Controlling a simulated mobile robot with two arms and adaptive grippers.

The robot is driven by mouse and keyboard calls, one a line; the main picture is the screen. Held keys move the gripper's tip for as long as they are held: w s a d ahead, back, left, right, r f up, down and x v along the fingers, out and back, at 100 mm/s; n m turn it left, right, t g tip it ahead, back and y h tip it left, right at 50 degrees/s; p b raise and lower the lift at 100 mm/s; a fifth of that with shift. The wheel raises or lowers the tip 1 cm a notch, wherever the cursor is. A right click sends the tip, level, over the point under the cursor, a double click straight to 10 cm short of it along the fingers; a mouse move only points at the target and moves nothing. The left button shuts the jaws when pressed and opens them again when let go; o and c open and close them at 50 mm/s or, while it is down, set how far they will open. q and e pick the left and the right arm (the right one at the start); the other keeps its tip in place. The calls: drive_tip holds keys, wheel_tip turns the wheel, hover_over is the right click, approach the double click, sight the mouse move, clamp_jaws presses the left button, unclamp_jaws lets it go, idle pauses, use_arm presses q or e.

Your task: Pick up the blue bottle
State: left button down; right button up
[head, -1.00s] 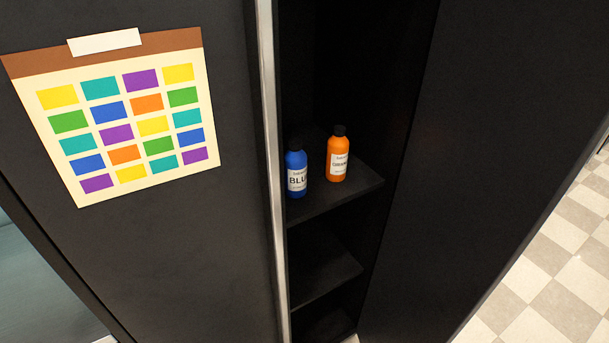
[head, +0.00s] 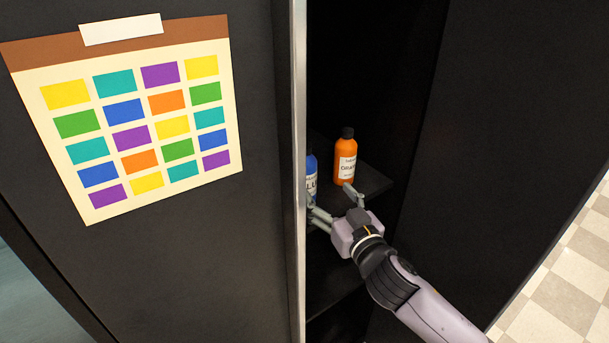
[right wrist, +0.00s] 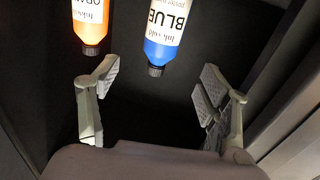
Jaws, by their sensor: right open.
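The blue bottle (head: 312,178) stands on a dark shelf inside the black cabinet, partly hidden by the cabinet's silver edge in the head view. In the right wrist view the blue bottle (right wrist: 161,36) appears upside down, ahead of the gap between the fingers, with its label reading "BLUE". My right gripper (head: 336,203) reaches into the cabinet in front of the bottles. It is open and empty, and its spread fingers also show in the right wrist view (right wrist: 155,85). My left gripper is not in view.
An orange bottle (head: 345,158) stands on the same shelf (head: 372,183), just right of the blue one. The cabinet's silver edge (head: 299,120) is close on the left of the gripper. A chart of coloured squares (head: 130,125) hangs on the black panel at left.

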sight(310, 171)
drive_tip(key=p+x, duration=0.1)
drive_tip(key=x, duration=0.6)
drive_tip(key=shift+w, duration=0.15)
drive_tip(key=shift+w+a+r+p, duration=0.15)
drive_tip(key=shift+w+a+p, duration=0.15)
drive_tip(key=shift+w, duration=0.2)
drive_tip(key=x, duration=0.3)
drive_tip(key=shift+a+p, duration=0.2)
drive_tip(key=shift+p, duration=0.2)
drive_tip(key=shift+w+a, duration=0.15)
drive_tip(key=shift+w, duration=0.3)
drive_tip(key=shift+c, duration=0.2)
drive_tip(key=c, duration=1.5)
